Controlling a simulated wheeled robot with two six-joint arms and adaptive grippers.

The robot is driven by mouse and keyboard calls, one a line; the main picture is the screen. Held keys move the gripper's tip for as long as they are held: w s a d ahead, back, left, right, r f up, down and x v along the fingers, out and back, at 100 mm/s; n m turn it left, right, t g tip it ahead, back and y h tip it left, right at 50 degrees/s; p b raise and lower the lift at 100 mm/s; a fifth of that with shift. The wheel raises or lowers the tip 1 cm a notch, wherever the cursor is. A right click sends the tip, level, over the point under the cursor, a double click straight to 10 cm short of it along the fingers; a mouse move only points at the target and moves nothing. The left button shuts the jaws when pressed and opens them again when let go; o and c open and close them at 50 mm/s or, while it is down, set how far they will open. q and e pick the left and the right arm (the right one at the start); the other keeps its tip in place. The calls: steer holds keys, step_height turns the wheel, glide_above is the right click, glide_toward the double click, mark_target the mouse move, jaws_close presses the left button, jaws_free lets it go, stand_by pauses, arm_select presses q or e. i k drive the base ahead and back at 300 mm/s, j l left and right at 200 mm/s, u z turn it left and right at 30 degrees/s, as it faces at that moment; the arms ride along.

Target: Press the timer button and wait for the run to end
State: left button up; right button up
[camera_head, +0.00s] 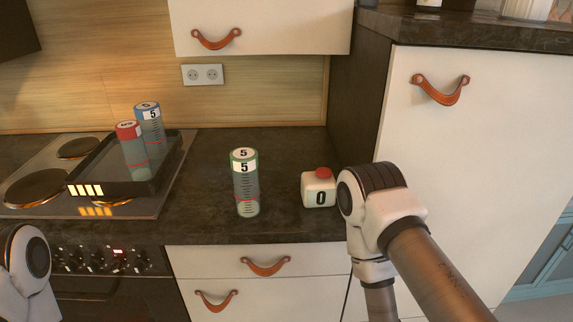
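The timer (319,191) is a small white block with a red button (323,173) on top and a black "0" on its front. It stands on the dark counter just left of my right arm. The button is uncovered and nothing touches it. Part of my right arm shows beside the timer and part of my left arm shows at the lower left edge. Neither gripper's fingers are in view.
A clear green-capped cylinder (245,184) marked 5 stands left of the timer. A dark tray (105,189) on the stove (35,188) holds a red-capped cylinder (133,152) and a blue-capped cylinder (150,126). A tall cabinet (470,150) is at right.

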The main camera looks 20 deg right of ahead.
mark_target(324, 173)
steer(key=z, duration=0.75)
